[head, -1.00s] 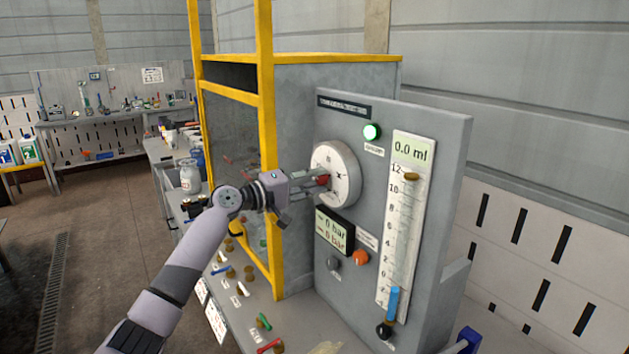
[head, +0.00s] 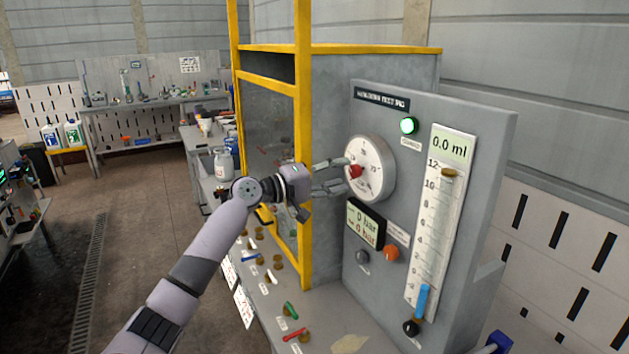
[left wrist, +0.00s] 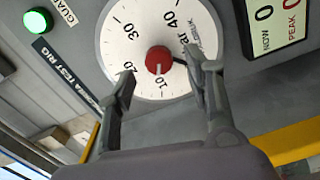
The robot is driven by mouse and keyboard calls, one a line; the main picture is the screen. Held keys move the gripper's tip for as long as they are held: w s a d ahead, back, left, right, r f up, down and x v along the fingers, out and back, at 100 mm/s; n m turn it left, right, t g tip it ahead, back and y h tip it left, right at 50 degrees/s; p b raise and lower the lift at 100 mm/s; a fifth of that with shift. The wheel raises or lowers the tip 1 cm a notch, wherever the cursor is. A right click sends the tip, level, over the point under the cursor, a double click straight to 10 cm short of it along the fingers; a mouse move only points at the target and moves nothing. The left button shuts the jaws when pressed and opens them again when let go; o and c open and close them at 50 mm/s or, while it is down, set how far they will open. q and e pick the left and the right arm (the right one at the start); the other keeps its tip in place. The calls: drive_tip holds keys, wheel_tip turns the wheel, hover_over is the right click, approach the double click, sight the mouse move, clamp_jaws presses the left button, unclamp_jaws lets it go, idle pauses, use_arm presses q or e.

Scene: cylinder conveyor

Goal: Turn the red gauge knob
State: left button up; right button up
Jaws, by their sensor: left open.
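The red gauge knob (head: 355,171) sits at the centre of a round white dial (head: 376,170) on the grey panel. In the left wrist view the red knob (left wrist: 159,60) lies ahead of and between my fingertips, with a white mark on it. My left gripper (head: 344,174) is open in front of the dial, its two fingers spread above and below the knob's level. In the left wrist view the gripper (left wrist: 161,82) shows clear gaps between both fingers and the knob. My right gripper is not in view.
The panel also carries a green lamp (head: 409,125), a pressure display (head: 366,223), an orange knob (head: 391,253) and a tall scale (head: 441,215). A yellow frame post (head: 304,130) stands close behind my left wrist. Small valves line the bench below.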

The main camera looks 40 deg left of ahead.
use_arm(q)
drive_tip(key=v, duration=0.9)
